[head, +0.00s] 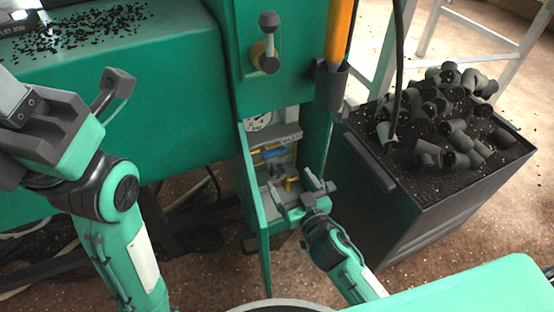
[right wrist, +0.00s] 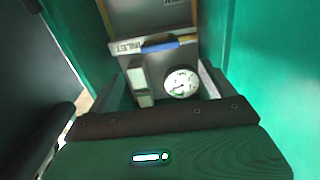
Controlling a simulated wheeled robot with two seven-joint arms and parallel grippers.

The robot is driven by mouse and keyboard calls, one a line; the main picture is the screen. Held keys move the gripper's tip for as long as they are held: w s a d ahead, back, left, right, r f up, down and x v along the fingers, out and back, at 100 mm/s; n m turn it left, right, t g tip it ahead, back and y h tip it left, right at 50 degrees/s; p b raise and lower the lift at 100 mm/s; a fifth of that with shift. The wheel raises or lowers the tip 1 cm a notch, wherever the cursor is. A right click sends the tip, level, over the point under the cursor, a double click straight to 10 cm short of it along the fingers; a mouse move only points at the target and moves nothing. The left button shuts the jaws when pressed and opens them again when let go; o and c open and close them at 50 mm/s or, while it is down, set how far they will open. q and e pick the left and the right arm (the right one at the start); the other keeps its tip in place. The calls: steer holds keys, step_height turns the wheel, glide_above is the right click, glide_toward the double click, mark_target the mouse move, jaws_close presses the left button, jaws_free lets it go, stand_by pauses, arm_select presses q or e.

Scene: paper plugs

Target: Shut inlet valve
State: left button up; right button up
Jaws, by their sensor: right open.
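A narrow green cabinet stands open in the head view, with its door (head: 257,232) swung out. The right wrist view shows the blue handle (right wrist: 161,45) beside a label reading INLET (right wrist: 129,47), and the gauge (right wrist: 181,83). My right gripper (head: 298,190) is open and empty at the cabinet's opening, below the blue handle and apart from it. My left gripper (head: 75,97) appears open and empty, away at the left.
A black bin (head: 435,215) heaped with dark plugs (head: 440,115) stands right of the cabinet. A grey knob lever (head: 268,45) and an orange tube (head: 340,35) are above the opening. Green cabinet walls closely flank the opening. Dark granules lie on the machine's top.

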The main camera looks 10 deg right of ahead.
mark_target(275, 154)
steer(key=shift+w+a+b, duration=0.3)
steer(key=shift+w+b, duration=0.15)
steer(key=shift+w, duration=1.1)
steer(key=shift+w+a+b, duration=0.3)
steer(key=shift+w+b, duration=0.15)
steer(key=shift+w, duration=1.1)
steer(key=shift+w+a+b, duration=0.3)
steer(key=shift+w+b, duration=0.15)
steer(key=shift+w, duration=1.1)
steer(key=shift+c, duration=0.3)
steer(key=c, duration=0.9)
